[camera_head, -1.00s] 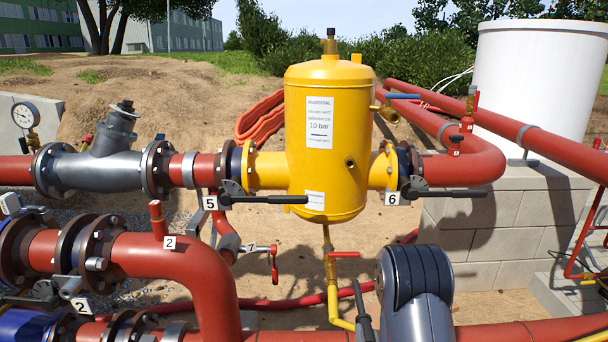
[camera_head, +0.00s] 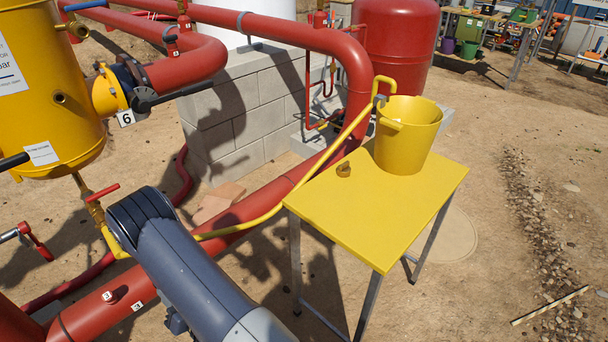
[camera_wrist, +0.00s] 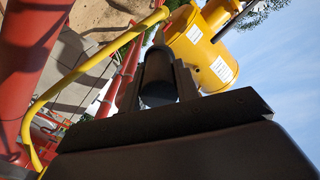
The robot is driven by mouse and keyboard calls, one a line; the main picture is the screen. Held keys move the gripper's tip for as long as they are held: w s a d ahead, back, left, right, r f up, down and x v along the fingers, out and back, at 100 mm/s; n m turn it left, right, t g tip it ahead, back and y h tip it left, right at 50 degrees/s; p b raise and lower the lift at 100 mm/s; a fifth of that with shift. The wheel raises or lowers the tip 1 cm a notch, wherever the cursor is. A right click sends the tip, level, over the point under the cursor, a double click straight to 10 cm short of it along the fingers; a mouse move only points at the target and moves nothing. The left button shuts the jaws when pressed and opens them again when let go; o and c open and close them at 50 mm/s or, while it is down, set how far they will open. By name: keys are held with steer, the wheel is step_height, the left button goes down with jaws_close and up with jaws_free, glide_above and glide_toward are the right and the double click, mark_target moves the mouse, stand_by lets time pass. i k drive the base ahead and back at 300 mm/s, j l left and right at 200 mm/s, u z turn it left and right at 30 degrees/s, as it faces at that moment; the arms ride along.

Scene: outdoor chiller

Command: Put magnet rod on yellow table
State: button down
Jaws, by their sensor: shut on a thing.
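The yellow table (camera_head: 385,220) stands right of centre in the head view, on thin metal legs. A yellow bucket (camera_head: 405,145) and a small brass-coloured piece (camera_head: 343,170) sit on its far part. The front part of its top is bare. In the wrist view my gripper (camera_wrist: 158,72) is shut on a dark cylinder, which I take for the magnet rod (camera_wrist: 158,82). The rod's far end is hard to make out. The gripper and rod are not visible in the head view, where only my arm shows, left of the table.
A yellow bent pipe (camera_head: 275,210) runs close along the table's left side. A thick red pipe (camera_head: 250,232) passes behind it on the left. The yellow tank (camera_head: 45,95) with valves stands at far left. Open sandy ground lies right of the table.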

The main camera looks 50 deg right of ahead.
mark_target(398, 196)
steer(key=k+l+u, duration=0.2)
steer(key=u, duration=0.3)
steer(key=k+u, duration=0.45)
steer(key=k+l+u, duration=0.1)
steer(key=k+u, duration=0.15)
steer(key=u, duration=0.25)
steer(key=k+l+u, duration=0.1)
steer(key=k+u, duration=0.4)
steer(key=k, duration=0.15)
steer(key=k+z, duration=0.2)
steer(key=z, duration=0.2)
steer(key=k+l+z, duration=0.15)
steer(key=z, duration=0.2)
steer(key=k+l+z, duration=0.15)
steer(key=z, duration=0.25)
steer(key=k+l+z, duration=0.2)
steer(key=z, duration=0.25)
steer(key=k+l+z, duration=0.45)
steer(key=i+j, duration=0.05)
